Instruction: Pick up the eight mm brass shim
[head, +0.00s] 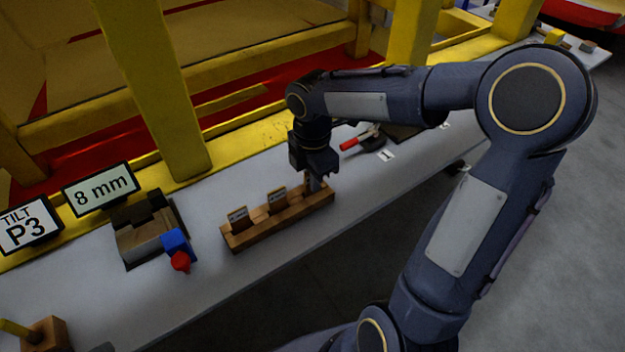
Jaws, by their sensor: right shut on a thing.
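My right gripper (316,182) is above the right end of a long wooden block (280,223) on the white bench. It points down and is shut on a small shim there, most of which the fingers hide. I cannot tell whether that shim is still seated in the block. Two other shims, one at the left (238,217) and one in the middle (277,200), stand upright in the block. Their labels are too small to read. A sign reading "8 mm" (101,190) stands at the back left. My left gripper is not in view.
A sign reading "TILT P3" (27,225) stands at the far left. A fixture with a blue block (178,243) and red knob (181,262) sits left of the wooden block. A red-handled tool (358,139) lies behind my right gripper. Yellow posts (150,85) rise behind the bench.

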